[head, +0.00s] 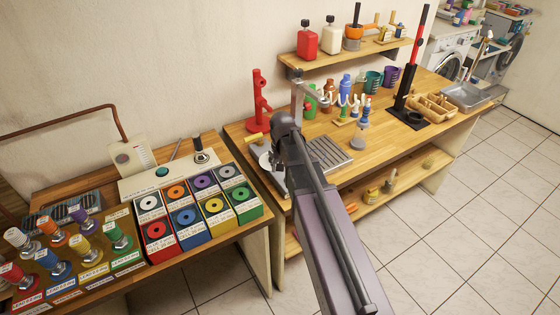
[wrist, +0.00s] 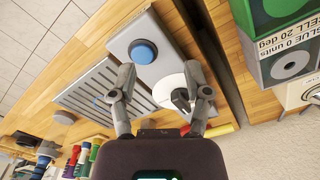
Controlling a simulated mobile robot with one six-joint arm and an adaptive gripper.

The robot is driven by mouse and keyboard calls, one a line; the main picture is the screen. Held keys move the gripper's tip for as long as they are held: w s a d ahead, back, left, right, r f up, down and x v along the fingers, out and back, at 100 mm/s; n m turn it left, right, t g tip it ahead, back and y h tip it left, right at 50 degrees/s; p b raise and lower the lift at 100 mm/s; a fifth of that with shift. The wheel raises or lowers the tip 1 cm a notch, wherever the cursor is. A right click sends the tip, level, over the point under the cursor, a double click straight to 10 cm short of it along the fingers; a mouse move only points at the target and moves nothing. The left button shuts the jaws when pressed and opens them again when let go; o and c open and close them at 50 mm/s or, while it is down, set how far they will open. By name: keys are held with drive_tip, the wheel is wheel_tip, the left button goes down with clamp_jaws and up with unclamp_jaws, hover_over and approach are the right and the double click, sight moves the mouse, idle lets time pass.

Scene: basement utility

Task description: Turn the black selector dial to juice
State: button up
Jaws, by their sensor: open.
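The black selector dial (wrist: 180,99) is a small black knob on a round white plate (wrist: 168,92), seen in the wrist view. My gripper (wrist: 160,84) is open, with its two fingers spread apart around the dial area. The dial sits between the fingers, closer to the right one; I cannot tell whether they touch. A blue button (wrist: 143,52) is on the same grey panel (wrist: 172,40), beyond the fingers. No juice marking can be read. In the head view the white plate (head: 264,158) is partly hidden by my arm, and the dial is not clear.
A grey slatted tray (head: 328,154) lies beside the panel. A red stand (head: 260,105) rises behind it. Labelled boxes with coloured rings (head: 213,207) stand on the neighbouring table, across a gap. Bottles and cups (head: 330,92) are at the back of the workbench.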

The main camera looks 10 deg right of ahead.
drive_tip(key=s+f+n+b, duration=0.1)
drive_tip(key=s+f+b, duration=0.2)
drive_tip(key=s, duration=0.4)
drive_tip(key=s+f+n+b, duration=0.1)
drive_tip(key=s+f+b, duration=0.2)
drive_tip(key=s, duration=0.5)
drive_tip(key=shift+f+n, duration=0.4)
drive_tip(key=shift+f, duration=0.1)
drive_tip(key=shift+s+a, duration=0.1)
drive_tip(key=shift+s, duration=0.1)
